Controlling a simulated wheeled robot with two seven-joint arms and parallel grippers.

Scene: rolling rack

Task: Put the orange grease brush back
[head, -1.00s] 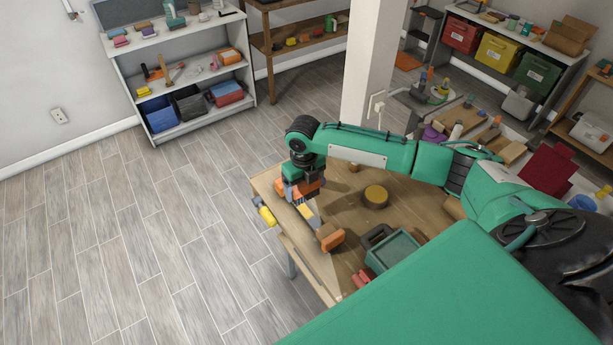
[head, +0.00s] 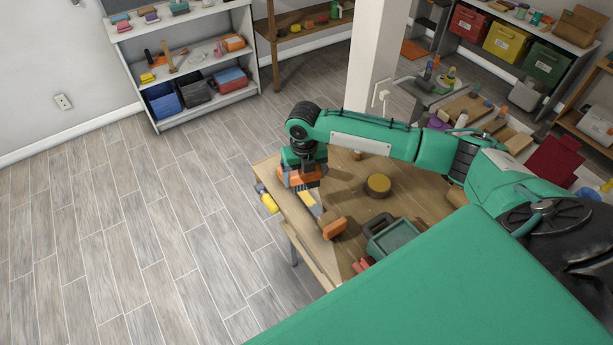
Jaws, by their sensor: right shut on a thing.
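My right gripper (head: 303,172) hangs pointing down over the left edge of the wooden workbench (head: 345,180). It is shut on an orange thing (head: 287,179), which looks like the orange grease brush. Dark gripper parts cover much of it, so its full shape is hidden. I cannot tell whether it touches the bench top. My left gripper is not in view.
An orange block-like thing (head: 334,228) lies near the bench's left edge. A yellow thing (head: 270,203) sits at the bench edge. Left floor is clear.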

